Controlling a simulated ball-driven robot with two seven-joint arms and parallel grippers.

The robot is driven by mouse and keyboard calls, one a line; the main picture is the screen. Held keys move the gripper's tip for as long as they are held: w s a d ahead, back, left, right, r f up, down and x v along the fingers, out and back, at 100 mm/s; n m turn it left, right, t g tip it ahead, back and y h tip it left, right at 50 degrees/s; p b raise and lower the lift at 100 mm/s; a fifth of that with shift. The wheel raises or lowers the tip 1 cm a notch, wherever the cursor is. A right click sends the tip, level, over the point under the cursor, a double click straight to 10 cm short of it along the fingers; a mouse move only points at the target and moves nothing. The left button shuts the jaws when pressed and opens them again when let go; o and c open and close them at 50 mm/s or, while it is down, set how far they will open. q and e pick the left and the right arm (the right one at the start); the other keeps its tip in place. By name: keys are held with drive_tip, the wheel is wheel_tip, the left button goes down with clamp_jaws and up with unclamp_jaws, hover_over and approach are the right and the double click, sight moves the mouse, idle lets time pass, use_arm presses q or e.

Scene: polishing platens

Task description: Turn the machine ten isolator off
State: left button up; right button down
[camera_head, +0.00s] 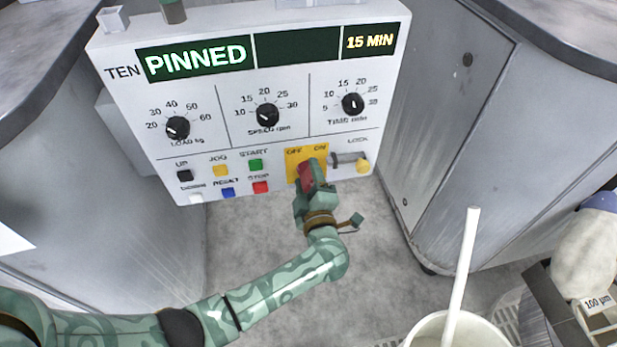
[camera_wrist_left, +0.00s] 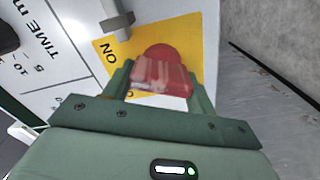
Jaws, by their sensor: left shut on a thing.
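The white control panel (camera_head: 222,108), marked TEN, shows PINNED and 15 MIN on its displays. The isolator is a red rotary handle (camera_head: 306,175) on a yellow plate (camera_head: 292,160) lettered OFF and ON, at the panel's lower right. My left gripper (camera_head: 313,181) is shut on the red handle and partly hides it. The left wrist view shows the red handle (camera_wrist_left: 162,72) between the green fingers, with the yellow plate (camera_wrist_left: 112,62) behind it. The handle's exact pointing is hard to tell. My right gripper is not in view.
A lock pin with a yellow knob (camera_head: 362,166) sits right of the isolator, close to my gripper. Coloured push buttons (camera_head: 255,165) lie to its left. Grey cabinets (camera_head: 445,130) stand on both sides. A white bucket with a stick (camera_head: 458,328) is at the lower right.

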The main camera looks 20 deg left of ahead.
use_arm(q)
drive_tip(key=n, duration=0.3)
drive_tip(key=shift+s+f, duration=0.1)
drive_tip(key=shift+f, duration=0.2)
drive_tip(key=n+b, duration=0.1)
drive_tip(key=n, duration=0.3)
drive_tip(key=shift+f, duration=0.2)
drive_tip(key=n+b, duration=0.1)
drive_tip(key=n, duration=0.3)
drive_tip(key=shift+f+n, duration=0.1)
drive_tip(key=shift+n, duration=0.2)
drive_tip(key=shift+d+n+b, duration=0.1)
drive_tip(key=shift+n+b, duration=0.55)
drive_tip(key=shift+n, duration=0.85)
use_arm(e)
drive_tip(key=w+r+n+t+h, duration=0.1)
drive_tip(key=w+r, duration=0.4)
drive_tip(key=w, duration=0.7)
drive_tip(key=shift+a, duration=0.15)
use_arm(q)
drive_tip(key=o, duration=1)
